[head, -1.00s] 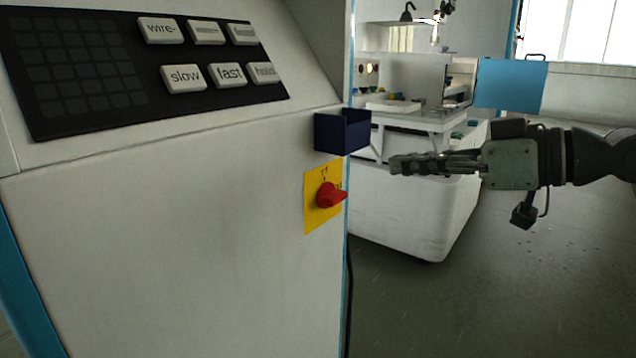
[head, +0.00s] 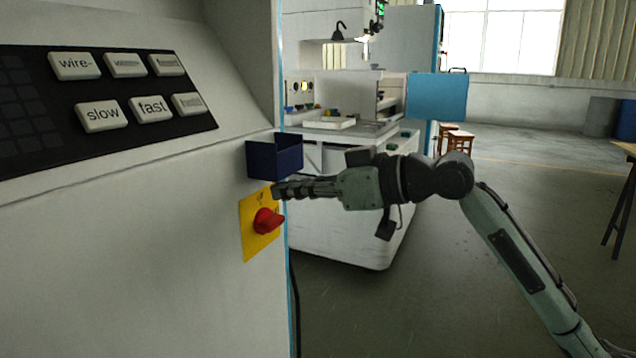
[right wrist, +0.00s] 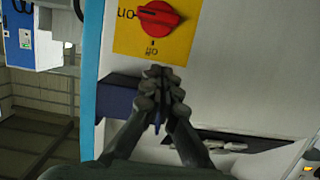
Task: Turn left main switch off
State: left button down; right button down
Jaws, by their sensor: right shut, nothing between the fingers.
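The red rotary main switch (head: 267,221) sits on a yellow plate (head: 247,249) on the front of the white control cabinet, near its right edge. In the right wrist view the red knob (right wrist: 158,18) shows on the yellow plate (right wrist: 125,38), with dark lettering beside and below it. My right gripper (head: 277,189) is shut and empty, level with the plate's upper edge and just under the dark blue box. In the right wrist view my right gripper (right wrist: 160,72) points at the plate, with a small gap in the picture to the knob. My left gripper is not in view.
A dark blue open box (head: 262,160) is fixed to the cabinet just above the switch. A sloped panel (head: 205,122) with labelled buttons is above left. A white machine (head: 350,225) stands behind my right arm. Open floor (head: 440,310) lies to the right.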

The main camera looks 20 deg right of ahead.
aim_at(261, 215)
jog(key=shift+x, duration=1.05)
notch_tip(261, 215, down, 3)
jog(key=shift+s+d+r, duration=0.1)
jog(key=shift+s, duration=0.05)
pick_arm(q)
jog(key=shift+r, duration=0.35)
pick_arm(e)
jog(key=shift+f, duration=0.6)
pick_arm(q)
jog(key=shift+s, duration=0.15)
